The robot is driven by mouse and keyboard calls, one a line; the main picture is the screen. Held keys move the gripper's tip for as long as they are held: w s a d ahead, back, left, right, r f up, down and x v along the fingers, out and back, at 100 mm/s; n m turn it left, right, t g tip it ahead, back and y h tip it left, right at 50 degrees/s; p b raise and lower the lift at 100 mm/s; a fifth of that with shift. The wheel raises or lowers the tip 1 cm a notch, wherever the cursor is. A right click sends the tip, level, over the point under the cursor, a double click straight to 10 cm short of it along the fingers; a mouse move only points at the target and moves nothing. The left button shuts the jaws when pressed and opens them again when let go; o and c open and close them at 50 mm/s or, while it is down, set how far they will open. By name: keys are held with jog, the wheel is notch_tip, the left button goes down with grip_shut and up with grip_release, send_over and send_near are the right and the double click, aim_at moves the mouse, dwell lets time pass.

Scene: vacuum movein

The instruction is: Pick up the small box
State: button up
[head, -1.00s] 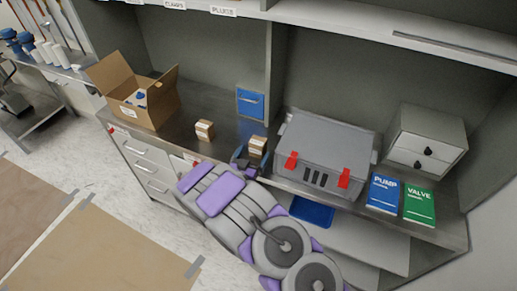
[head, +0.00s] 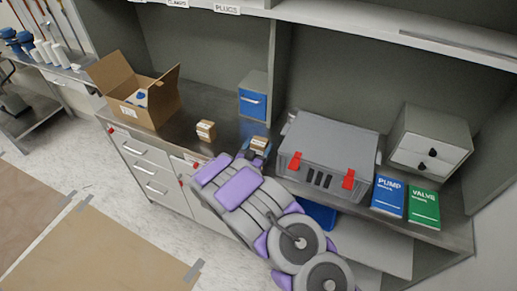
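A small brown cardboard box (head: 260,143) stands on the metal counter, left of the grey toolbox. My gripper (head: 256,153) is right at this box, with its fingers around the near part of it. The frame is too small to tell whether the fingers press on the box or are still apart from it. The box's lower part is hidden by the gripper. A second small brown box (head: 206,131) stands apart on the counter to the left.
A large open cardboard box (head: 146,112) stands at the counter's left. The grey toolbox (head: 328,142) with red latches is close right of my gripper. A blue-drawer unit (head: 253,103) stands behind. Blue and green books (head: 388,197) and a small drawer cabinet (head: 428,150) are farther right.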

jog(key=shift+d+r, duration=0.1)
jog(key=shift+d, duration=0.3)
jog(key=c, duration=0.6)
jog(key=shift+c, duration=0.8)
jog(key=shift+a, duration=0.15)
jog(key=shift+c, duration=0.2)
jog(key=shift+a, duration=0.1)
